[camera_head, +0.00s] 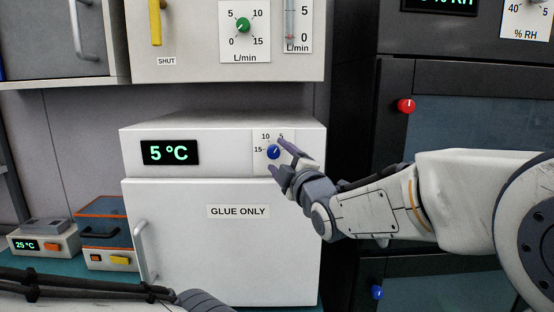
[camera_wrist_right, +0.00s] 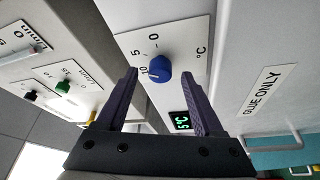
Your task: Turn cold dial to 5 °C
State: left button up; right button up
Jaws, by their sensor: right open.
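The cold dial is a blue knob (camera_head: 273,152) on a white scale plate at the top right of the white "GLUE ONLY" cabinet. The green display (camera_head: 170,152) beside it reads 5 °C. In the head view, the knob's pale mark seems to point up and right, towards the 5. My right gripper (camera_head: 277,155) is open at the knob, with one finger above and one below. In the right wrist view the knob (camera_wrist_right: 160,69) shows just beyond and between the open fingertips (camera_wrist_right: 159,79); contact cannot be told.
Above is a shelf unit with a green knob (camera_head: 243,25) and a yellow handle (camera_head: 155,22). A dark cabinet with a red knob (camera_head: 405,106) stands at right. Small devices, one reading 25 °C (camera_head: 27,245), stand at lower left. The cabinet's door handle (camera_head: 145,250) juts out.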

jog(key=b+v, duration=0.2)
jog(key=v, duration=0.7)
jog(key=shift+b, duration=0.4)
jog(key=s+a+f+m+g+h, duration=0.1)
jog(key=s+f+m+g, duration=0.15)
jog(key=f, duration=0.35)
jog(key=s+a+f+m+g, duration=0.1)
jog(key=s+f+m+g, duration=0.2)
jog(key=f, duration=0.4)
jog(key=s+a+f+m+g+h, duration=0.1)
jog(key=s+a+f+g, duration=0.1)
jog(key=s+f+g, duration=0.3)
jog(key=s+d+f+m+g+h, duration=0.2)
jog(key=s+f+g, duration=0.2)
jog(key=s, duration=0.5)
jog(key=s+d+f+m+g+h, duration=0.2)
jog(key=s+f+m+g, duration=0.1)
jog(key=s+f, duration=0.5)
jog(key=shift+s+f+g, duration=0.15)
jog(key=shift+s+g, duration=0.2)
jog(key=shift+s, duration=0.55)
